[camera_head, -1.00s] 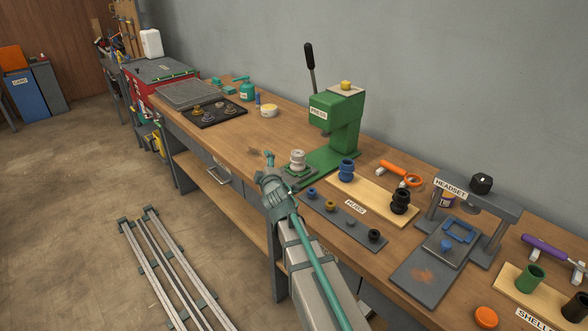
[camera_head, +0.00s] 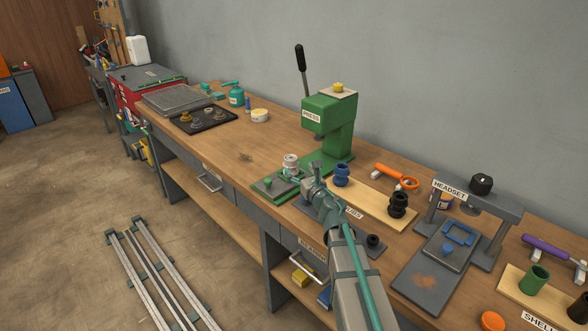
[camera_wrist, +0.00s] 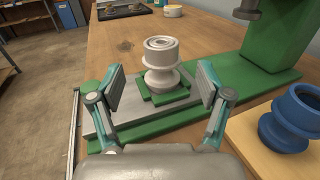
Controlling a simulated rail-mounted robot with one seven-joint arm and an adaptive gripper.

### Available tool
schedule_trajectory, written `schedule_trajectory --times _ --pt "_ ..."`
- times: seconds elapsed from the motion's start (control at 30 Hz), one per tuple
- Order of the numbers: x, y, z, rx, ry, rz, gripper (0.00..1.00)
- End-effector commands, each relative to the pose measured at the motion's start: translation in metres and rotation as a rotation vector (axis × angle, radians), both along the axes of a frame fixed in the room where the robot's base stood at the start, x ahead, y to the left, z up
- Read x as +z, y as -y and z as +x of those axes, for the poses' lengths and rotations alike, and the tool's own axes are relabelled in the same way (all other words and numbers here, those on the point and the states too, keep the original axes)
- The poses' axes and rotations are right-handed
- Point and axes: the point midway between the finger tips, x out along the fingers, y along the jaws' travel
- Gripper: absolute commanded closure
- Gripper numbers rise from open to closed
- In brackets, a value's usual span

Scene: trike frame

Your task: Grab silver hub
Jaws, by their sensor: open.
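The silver hub (camera_wrist: 160,62) stands upright on a green and grey fixture plate (camera_wrist: 120,118) at the base of the green press. In the wrist view it is centred, beyond and between my two open fingers, with nothing gripped. My gripper (camera_wrist: 160,88) is open and empty, its pads to the left and right of the hub's line. In the head view the hub (camera_head: 291,164) is just left of and beyond my gripper (camera_head: 300,174). The fixture's near part is partly covered by my gripper.
The green press (camera_head: 330,115) rises right behind the hub. A blue hub (camera_head: 342,174) and a black hub (camera_head: 398,204) stand on a wooden board to the right. A headset stand (camera_head: 480,200) is farther right. The bench left of the fixture is mostly clear.

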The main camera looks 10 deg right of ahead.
Motion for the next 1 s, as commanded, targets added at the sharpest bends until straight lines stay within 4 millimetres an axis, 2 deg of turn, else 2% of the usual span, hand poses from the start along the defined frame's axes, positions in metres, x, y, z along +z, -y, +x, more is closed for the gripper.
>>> schedule_trajectory --times 0.03,0.1,0.37,0.7,1.0 --pt "0.001 -0.002 0.012 0.001 0.0 0.001 0.23" --pt "0.001 -0.004 0.022 0.0 0.0 0.001 0.23" --pt "0.001 -0.008 0.038 -0.001 -0.001 0.004 0.23" --pt "0.003 -0.015 0.08 -0.001 -0.001 0.004 0.23" --pt "0.002 -0.017 0.083 -0.002 0.0 0.004 0.23"
